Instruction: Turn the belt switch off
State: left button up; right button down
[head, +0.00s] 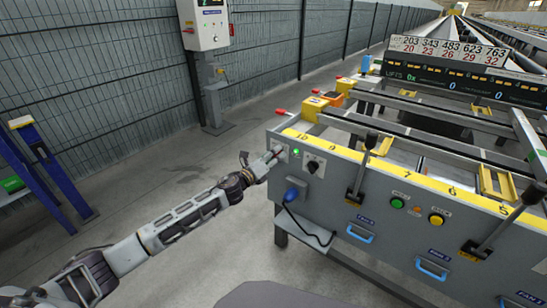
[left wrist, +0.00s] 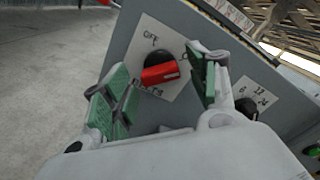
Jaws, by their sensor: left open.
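The belt switch (left wrist: 160,73) is a black round knob with a red handle on a pale plate (left wrist: 145,45) in the left wrist view. OFF is written at its upper left, and a word at its right is partly hidden by a finger. The red handle lies roughly level, pointing right and slightly up in the picture. My left gripper (left wrist: 158,85) is open, with its green-padded fingers on either side of the handle; I cannot tell whether they touch it. In the head view my left gripper (head: 264,164) is at the panel's left end and mostly covers the switch.
A black selector (head: 313,167) marked 6, 12, 24 and a green light (head: 296,153) are close to the right. A blue plug (head: 293,192) with a cable is below. Black levers (head: 362,165) stick up further right.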

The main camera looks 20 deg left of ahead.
pick_arm(q)
jog(key=shift+w+d, duration=0.1)
jog(key=shift+w, duration=0.15)
pick_arm(e)
jog(key=shift+s+f, duration=0.25)
jog(key=shift+f, duration=0.15)
pick_arm(q)
jog(key=c, duration=1)
pick_arm(e)
jog(key=shift+w+r, duration=0.3)
jog(key=shift+r, duration=0.1)
